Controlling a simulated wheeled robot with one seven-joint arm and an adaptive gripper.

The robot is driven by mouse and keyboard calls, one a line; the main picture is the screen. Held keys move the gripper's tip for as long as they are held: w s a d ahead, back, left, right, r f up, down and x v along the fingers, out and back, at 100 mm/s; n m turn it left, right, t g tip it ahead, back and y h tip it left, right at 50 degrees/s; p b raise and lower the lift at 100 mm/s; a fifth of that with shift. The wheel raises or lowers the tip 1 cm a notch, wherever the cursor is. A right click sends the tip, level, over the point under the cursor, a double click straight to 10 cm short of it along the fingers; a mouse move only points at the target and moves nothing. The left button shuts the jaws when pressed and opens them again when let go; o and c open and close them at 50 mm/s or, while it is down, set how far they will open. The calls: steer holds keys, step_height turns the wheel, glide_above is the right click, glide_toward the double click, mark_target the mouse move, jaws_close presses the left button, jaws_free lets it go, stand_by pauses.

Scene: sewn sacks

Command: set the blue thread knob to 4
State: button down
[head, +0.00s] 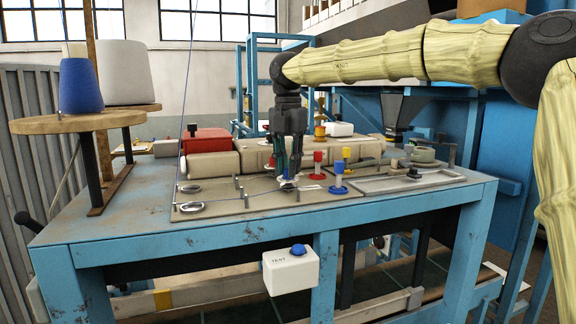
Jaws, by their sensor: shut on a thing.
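My gripper (287,174) points straight down over the plate on the blue table. A blue thread runs from the left toward the gripped knob.
A beige machine body (252,155) lies behind the gripper. A white box with a blue button (298,250) hangs at the table's front edge. Metal thread guides stand on the plate.

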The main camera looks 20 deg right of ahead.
steer(key=shift+r, duration=0.1)
steer(key=c, duration=1.3)
jaws_free()
steer(key=shift+d, duration=0.1)
step_height(320, 180, up, 12)
steer(key=shift+f, duration=0.1)
steer(key=shift+d, duration=0.1)
